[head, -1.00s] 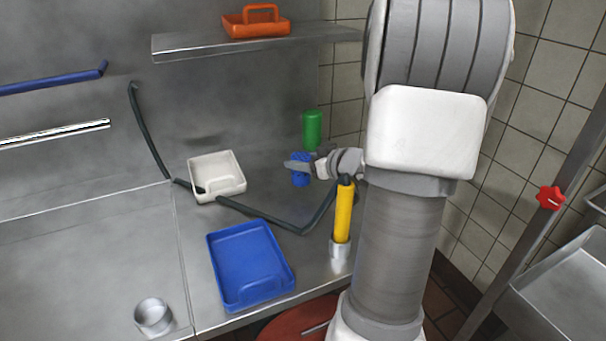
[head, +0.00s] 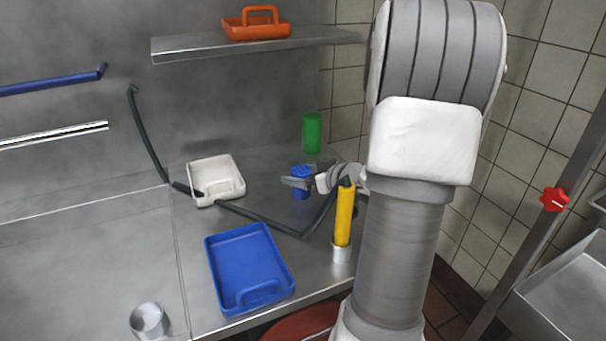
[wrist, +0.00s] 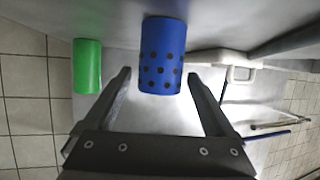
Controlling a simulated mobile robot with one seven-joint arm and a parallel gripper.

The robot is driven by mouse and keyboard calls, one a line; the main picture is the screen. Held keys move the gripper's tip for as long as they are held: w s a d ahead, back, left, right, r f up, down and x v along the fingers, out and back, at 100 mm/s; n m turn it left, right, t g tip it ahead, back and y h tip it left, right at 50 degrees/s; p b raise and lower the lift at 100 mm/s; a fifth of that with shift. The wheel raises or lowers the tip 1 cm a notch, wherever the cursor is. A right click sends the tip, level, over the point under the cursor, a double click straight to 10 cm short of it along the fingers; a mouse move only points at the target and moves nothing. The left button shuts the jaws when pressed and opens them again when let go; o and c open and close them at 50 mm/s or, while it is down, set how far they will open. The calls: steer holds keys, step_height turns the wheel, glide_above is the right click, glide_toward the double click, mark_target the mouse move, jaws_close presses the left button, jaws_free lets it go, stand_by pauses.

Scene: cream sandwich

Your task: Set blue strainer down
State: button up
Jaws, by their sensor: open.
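The blue strainer (head: 301,189) stands upright on the steel counter, in front of the green cylinder. In the wrist view the strainer (wrist: 163,56) is a blue cylinder with dark round holes. My gripper (head: 297,182) is beside it at counter height. In the wrist view my gripper (wrist: 158,78) is open, with its two fingers apart. The strainer lies at and beyond the fingertips, nearer the right finger, and a gap shows at the left finger. I cannot tell whether the right finger touches it.
A green cylinder (head: 312,133) stands just behind the strainer. A white tray (head: 216,180) is to the left and a blue tray (head: 240,262) in front. A yellow cylinder (head: 343,215) stands in a metal cup at the counter's right edge. A dark bent hose (head: 270,222) crosses the counter.

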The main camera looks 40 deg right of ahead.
steer(key=shift+r, duration=0.3)
steer(key=p+v, duration=0.2)
steer(key=v, duration=0.5)
steer(key=shift+s, duration=0.25)
steer(key=shift+w, duration=0.1)
